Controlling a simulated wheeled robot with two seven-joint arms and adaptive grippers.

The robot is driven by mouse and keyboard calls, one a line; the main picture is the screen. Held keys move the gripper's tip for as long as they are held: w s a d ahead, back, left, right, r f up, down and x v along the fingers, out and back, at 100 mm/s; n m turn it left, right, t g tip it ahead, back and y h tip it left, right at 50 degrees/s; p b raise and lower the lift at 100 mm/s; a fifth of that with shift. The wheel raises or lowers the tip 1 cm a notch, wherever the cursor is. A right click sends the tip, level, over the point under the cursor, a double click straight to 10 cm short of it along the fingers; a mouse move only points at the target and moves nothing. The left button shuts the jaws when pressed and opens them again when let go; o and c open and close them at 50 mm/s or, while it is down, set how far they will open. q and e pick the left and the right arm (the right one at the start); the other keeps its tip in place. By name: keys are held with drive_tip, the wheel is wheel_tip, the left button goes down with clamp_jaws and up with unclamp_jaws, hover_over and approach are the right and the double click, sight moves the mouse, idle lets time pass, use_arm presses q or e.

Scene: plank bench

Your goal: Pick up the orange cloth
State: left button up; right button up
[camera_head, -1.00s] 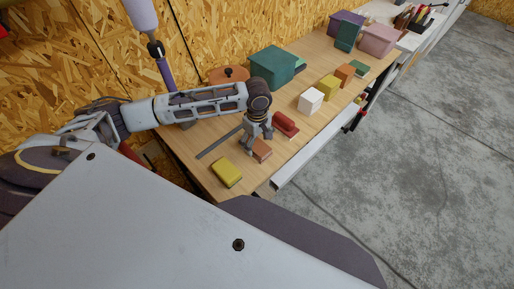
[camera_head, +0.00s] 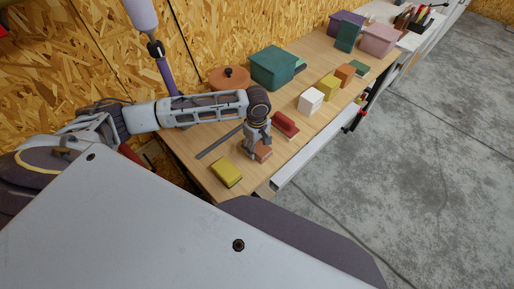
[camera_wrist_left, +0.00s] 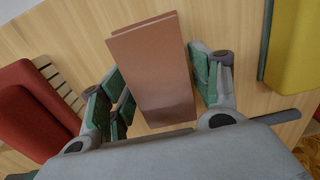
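The orange cloth (camera_head: 264,153) is a small brownish-orange folded block on the near part of the wooden bench. In the left wrist view the cloth (camera_wrist_left: 155,70) shows large, in two stacked layers. My left gripper (camera_head: 256,153) is low over it, pointing down and partly hiding it. In the left wrist view my left gripper (camera_wrist_left: 163,95) is open, with one green-padded finger on each side of the cloth. Narrow gaps show between pads and cloth. My right gripper is not in view.
A yellow folded block (camera_head: 227,172) lies on one side and a red one (camera_head: 285,125) on the other. A dark strip (camera_head: 219,142) lies behind.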

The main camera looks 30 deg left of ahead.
use_arm(q)
drive_tip(key=c, duration=0.5)
drive_tip(key=shift+r, duration=0.1)
